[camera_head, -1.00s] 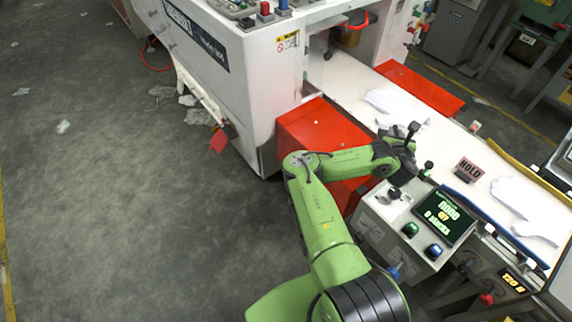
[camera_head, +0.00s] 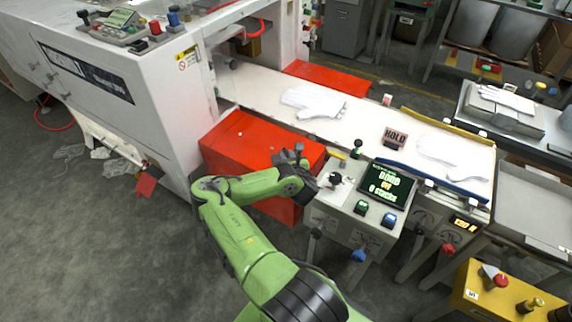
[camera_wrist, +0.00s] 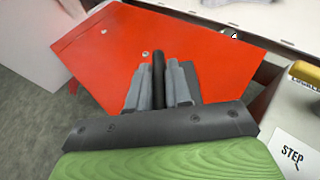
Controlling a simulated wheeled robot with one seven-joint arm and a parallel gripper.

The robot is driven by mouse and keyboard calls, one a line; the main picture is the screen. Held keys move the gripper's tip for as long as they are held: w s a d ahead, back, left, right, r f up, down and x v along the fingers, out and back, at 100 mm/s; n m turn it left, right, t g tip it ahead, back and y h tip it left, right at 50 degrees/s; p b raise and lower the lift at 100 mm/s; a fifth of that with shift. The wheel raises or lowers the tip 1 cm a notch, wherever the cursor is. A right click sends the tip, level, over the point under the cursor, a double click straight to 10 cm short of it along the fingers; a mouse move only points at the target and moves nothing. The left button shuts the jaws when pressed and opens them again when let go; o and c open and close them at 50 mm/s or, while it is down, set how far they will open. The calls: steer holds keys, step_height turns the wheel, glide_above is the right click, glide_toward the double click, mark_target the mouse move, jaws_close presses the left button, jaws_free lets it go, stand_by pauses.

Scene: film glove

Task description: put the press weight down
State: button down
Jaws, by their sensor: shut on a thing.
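My gripper (camera_head: 290,158) is at the end of the green arm, over the right part of the red box, left of the control panel. In the wrist view, its two grey fingers (camera_wrist: 160,88) are closed around a dark upright rod, which I take to be the press weight (camera_wrist: 158,72). Only a narrow strip of it shows between the fingers; its lower end is hidden. In the head view the held thing is small and hard to tell from the dark gripper. The red top lies behind the fingers; the gap to it cannot be judged.
The red box (camera_head: 228,140) stands against the white machine (camera_head: 150,90). The control panel (camera_head: 340,205) with its screen (camera_head: 385,187) is right of my gripper. White gloves (camera_head: 312,101) lie on the white belt (camera_head: 258,92), with a HOLD block (camera_head: 394,138) farther along.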

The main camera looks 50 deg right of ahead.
steer(key=shift+f, duration=0.25)
steer(key=shift+f, duration=0.15)
steer(key=c, duration=1)
jaws_free()
steer(key=shift+c, duration=0.2)
